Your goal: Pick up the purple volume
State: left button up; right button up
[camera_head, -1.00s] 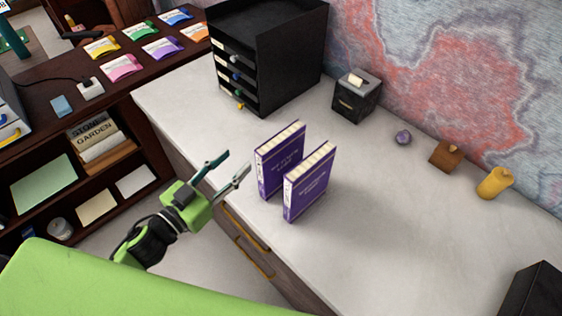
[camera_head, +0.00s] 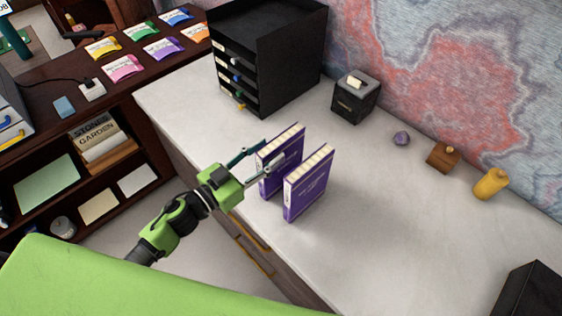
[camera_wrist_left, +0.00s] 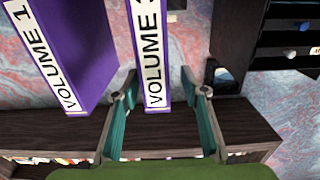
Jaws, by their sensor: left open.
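Two purple volumes stand upright side by side on the white desk top, with a narrow gap between them. The left volume (camera_head: 271,182) is nearer the drawer tower; the right volume (camera_head: 308,185) is nearer the front. In the left wrist view, one spine reads VOLUME 1 (camera_wrist_left: 62,65); the other reads VOLUME with a cut-off number (camera_wrist_left: 151,50). My left gripper (camera_head: 272,151) is open at the left volume's spine edge, one finger on each side of it. In the wrist view the fingers flank that spine without visibly closing on it. My right gripper is not in view.
A black drawer tower (camera_head: 290,55) stands behind the volumes. A black box (camera_head: 355,100), a purple stone (camera_head: 401,138), a wooden block (camera_head: 443,157) and a yellow candle (camera_head: 490,184) line the wall. The desk's right side is largely clear.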

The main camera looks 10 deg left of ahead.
aim_at(281, 144)
pick_arm(q)
jog(key=p+x, duration=0.1)
jog(key=x, duration=0.4)
jog(key=shift+d+f, duration=0.2)
jog(key=shift+d, duration=0.05)
jog(key=shift+s, duration=0.15)
grip_shut()
jog(key=shift+r, duration=0.2)
